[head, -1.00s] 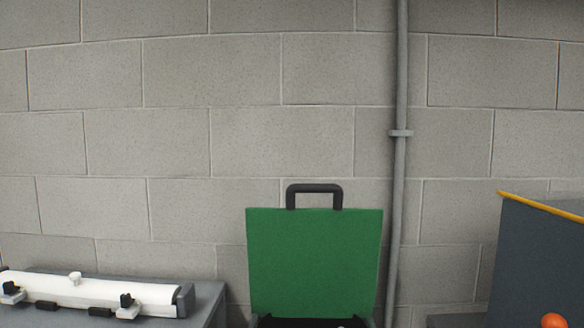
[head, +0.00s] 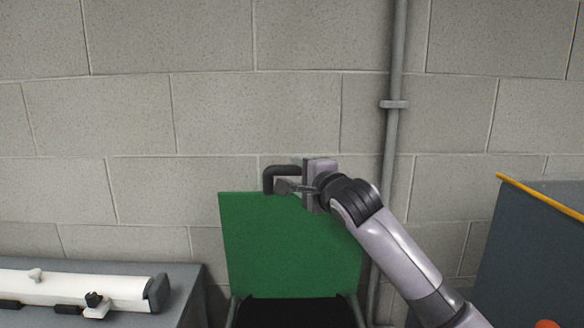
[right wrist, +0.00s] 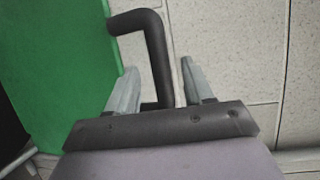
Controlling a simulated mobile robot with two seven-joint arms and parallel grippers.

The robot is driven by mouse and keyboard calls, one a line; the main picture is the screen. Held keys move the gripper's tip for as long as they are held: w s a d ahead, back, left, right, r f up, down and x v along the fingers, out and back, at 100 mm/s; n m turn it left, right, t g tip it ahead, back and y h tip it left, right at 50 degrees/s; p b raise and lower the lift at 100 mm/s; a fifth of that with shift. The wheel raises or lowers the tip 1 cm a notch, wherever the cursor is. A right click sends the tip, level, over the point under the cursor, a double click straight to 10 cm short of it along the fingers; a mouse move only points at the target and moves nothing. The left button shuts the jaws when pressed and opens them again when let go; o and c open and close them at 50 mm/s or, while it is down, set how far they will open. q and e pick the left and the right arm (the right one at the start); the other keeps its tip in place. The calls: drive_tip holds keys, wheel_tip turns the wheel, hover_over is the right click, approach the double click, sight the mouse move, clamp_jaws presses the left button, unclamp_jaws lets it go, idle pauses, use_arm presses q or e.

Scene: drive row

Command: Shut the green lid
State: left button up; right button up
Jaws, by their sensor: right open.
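The green lid (head: 290,245) stands raised and upright at the back of a dark box (head: 295,313), whose opening shows below it. A black handle (head: 270,176) sits on the lid's top edge. My right gripper (head: 287,187) is at the handle, hiding its right part. In the right wrist view the green lid (right wrist: 60,65) is at left and the handle (right wrist: 152,45) reaches down between the two fingers of my open right gripper (right wrist: 158,83). The fingers look apart from the handle's bar, though contact on the left is hard to judge. My left gripper is not in view.
A grey bench (head: 185,290) with a long white roll (head: 70,288) stands at left. A dark grey panel with a yellow top edge (head: 540,195) stands at right, an orange ball (head: 546,324) below it. A grey pipe (head: 391,150) runs up the block wall behind.

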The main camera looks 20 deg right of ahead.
sight(295, 172)
drive_tip(key=shift+w+a+f+p, duration=0.15)
drive_tip(key=shift+w+p, duration=0.1)
drive_tip(key=shift+w, duration=0.8)
drive_tip(key=shift+w+a+p, duration=0.1)
drive_tip(key=shift+w+p, duration=0.1)
drive_tip(key=shift+w, duration=0.8)
drive_tip(key=shift+c, duration=0.4)
clamp_jaws()
